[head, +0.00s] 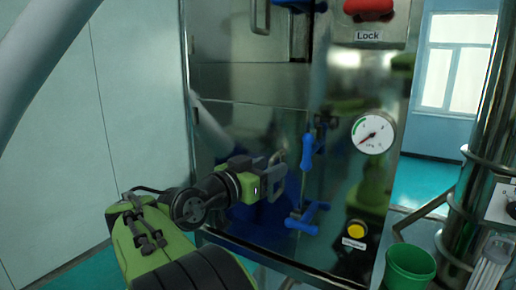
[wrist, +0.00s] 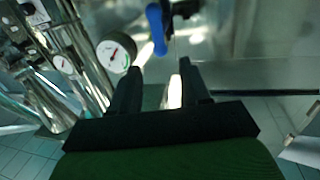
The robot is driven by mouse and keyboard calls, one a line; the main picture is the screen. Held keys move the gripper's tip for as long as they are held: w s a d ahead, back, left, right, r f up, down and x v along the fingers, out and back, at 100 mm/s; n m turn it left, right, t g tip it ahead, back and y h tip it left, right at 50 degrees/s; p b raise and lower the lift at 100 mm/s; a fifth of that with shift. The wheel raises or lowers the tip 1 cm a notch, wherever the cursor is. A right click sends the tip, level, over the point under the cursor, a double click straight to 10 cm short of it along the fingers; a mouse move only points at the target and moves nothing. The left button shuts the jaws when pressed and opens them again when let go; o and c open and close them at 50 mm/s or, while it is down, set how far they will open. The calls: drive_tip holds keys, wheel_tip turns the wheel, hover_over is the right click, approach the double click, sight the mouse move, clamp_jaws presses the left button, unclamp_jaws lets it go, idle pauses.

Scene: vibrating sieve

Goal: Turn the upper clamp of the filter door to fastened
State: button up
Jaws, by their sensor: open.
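The upper clamp (head: 307,153) of the filter door (head: 240,125) has a blue handle that hangs roughly upright below a dark bracket on the shiny steel front. A blue handle with a dark bracket, seemingly the same clamp (wrist: 156,28), shows at the top of the wrist view. A lower blue clamp (head: 308,216) sits below it, its handle more sideways. My gripper (head: 277,176) is open and empty, to the left of and a little below the upper handle in the head view. In the wrist view the open fingers (wrist: 160,68) point towards the handle without touching it.
A pressure gauge (head: 372,134) and a yellow button (head: 356,230) are right of the clamps. A red knob (head: 368,8) sits above the Lock label. A green bucket (head: 409,268) and steel pipework (head: 470,190) stand at the right. Reflections blur the steel front.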

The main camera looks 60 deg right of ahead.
sight(306, 150)
drive_tip(key=p+x, duration=0.1)
drive_tip(key=x, duration=0.4)
drive_tip(key=p+x, duration=0.1)
drive_tip(key=x, duration=0.4)
drive_tip(key=p+x, duration=0.1)
drive_tip(key=x, duration=0.4)
drive_tip(key=shift+s+r+p, duration=0.15)
drive_tip(key=shift+s+p, duration=0.15)
drive_tip(key=shift+p, duration=0.05)
drive_tip(key=shift+d, duration=0.45)
clamp_jaws()
